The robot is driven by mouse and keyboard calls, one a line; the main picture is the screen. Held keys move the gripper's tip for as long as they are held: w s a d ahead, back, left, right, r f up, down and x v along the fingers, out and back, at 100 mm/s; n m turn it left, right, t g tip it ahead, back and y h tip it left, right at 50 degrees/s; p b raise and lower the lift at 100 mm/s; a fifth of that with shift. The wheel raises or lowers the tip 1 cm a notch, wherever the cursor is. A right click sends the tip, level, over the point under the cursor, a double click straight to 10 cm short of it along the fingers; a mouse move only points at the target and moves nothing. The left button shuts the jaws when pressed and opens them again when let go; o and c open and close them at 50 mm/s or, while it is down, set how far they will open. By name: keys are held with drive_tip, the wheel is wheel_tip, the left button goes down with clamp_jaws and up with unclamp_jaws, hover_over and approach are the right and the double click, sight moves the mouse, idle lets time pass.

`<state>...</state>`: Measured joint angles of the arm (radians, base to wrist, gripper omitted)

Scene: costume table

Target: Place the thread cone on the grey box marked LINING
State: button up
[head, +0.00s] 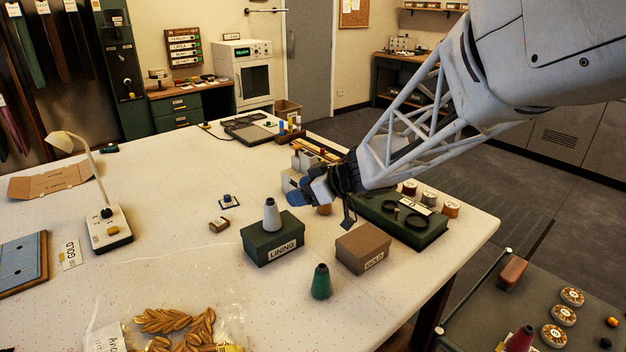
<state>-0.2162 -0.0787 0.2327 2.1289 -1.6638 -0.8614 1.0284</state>
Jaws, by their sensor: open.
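A dark green-grey box marked LINING (273,249) sits on the table near the middle of the head view. A pale grey-white thread cone (271,217) stands upright on its lid. A green thread cone (321,283) with a dark top stands upright on the table in front, between that box and a brown box with a label that seems to read GOLD (363,249). My gripper (318,203) is open, up and to the right of the pale cone and apart from it. The gripper partly hides things behind it.
A white lamp (107,225) stands at the left. A clear bag with gold leaves (175,325) lies in front. The table left of the LINING box is mostly clear.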

drive_tip(key=shift+d+r, duration=0.1)
idle(0.3)
drive_tip(key=s+d+r+m+t+h, duration=0.2)
drive_tip(key=d+m+t+h, duration=0.15)
drive_tip(key=d, duration=0.35)
drive_tip(key=s+d+r+m+t+h, duration=0.1)
drive_tip(key=d+r+m+t+h, duration=0.2)
drive_tip(key=d, duration=0.4)
drive_tip(key=s+d+r+m+t+h, duration=0.1)
drive_tip(key=s+d+r+m+h, duration=0.2)
drive_tip(key=d, duration=0.4)
drive_tip(key=s+d+f+m+g+h, duration=0.4)
drive_tip(key=s+d, duration=0.3)
drive_tip(key=s, duration=0.4)
drive_tip(key=s+f+g+y, duration=0.1)
drive_tip(key=s+g, duration=0.1)
drive_tip(key=s, duration=0.5)
drive_tip(key=s+f+m+g+y, duration=0.1)
drive_tip(key=s+f+g, duration=0.1)
drive_tip(key=s, duration=0.5)
drive_tip(key=shift+s+a+f+g, duration=0.2)
drive_tip(key=shift+s+a+g, duration=0.1)
drive_tip(key=shift+s+g, duration=0.1)
